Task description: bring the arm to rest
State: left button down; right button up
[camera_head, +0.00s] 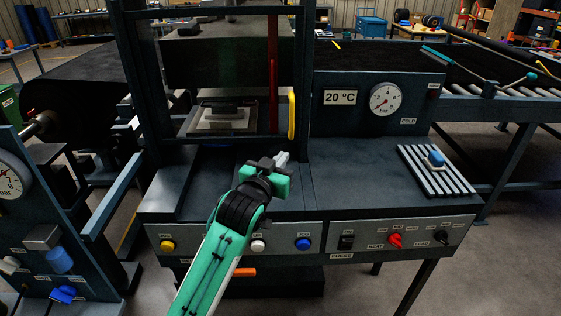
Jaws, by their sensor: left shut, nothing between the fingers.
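My left arm comes up from the bottom of the view, in green and black. My left gripper (282,158) is at its upper end, over the press table (330,190). Its fingers are shut with nothing between them, pointing up and right, near the foot of the press frame (305,90). I cannot tell whether the fingertips touch the frame. My right gripper is not in the view.
The front panel carries a yellow button (167,246), a white button (258,246), a blue button (303,244) and a red knob (395,240). A ribbed plate (440,178) with a blue knob lies at the right. A pressure gauge (385,99) stands behind. The table's middle right is clear.

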pick_arm(q)
jog(key=s+a+f+n+g+y, duration=0.1)
jog(key=s+a+f+g+y, duration=0.15)
jog(key=s+a+f, duration=0.6)
jog(key=s+a+f+n+g+y, duration=0.1)
jog(key=s+a+f+g+y, duration=0.25)
jog(key=f, duration=0.75)
jog(key=s+a+f+g, duration=0.2)
jog(key=s+a+f, duration=0.2)
jog(key=s, duration=0.5)
jog(key=s+a+f+n+g+y, duration=0.1)
jog(key=s+a+f+g, duration=0.3)
jog(key=s, duration=0.6)
jog(key=s+a+f+g, duration=0.1)
jog(key=s+a+f, duration=0.3)
jog(key=s, duration=0.5)
notch_tip(320, 180, down, 30)
jog(key=g, duration=0.1)
jog(key=s+a+f, duration=0.2)
jog(key=s+f, duration=0.7)
jog(key=s, duration=0.1)
jog(key=s+a+f+g, duration=0.1)
jog(key=s+a+f, duration=0.1)
jog(key=s+f, duration=0.7)
jog(key=shift+s+f+y, duration=0.25)
jog(key=shift+s+y, duration=0.05)
jog(key=shift+s, duration=0.1)
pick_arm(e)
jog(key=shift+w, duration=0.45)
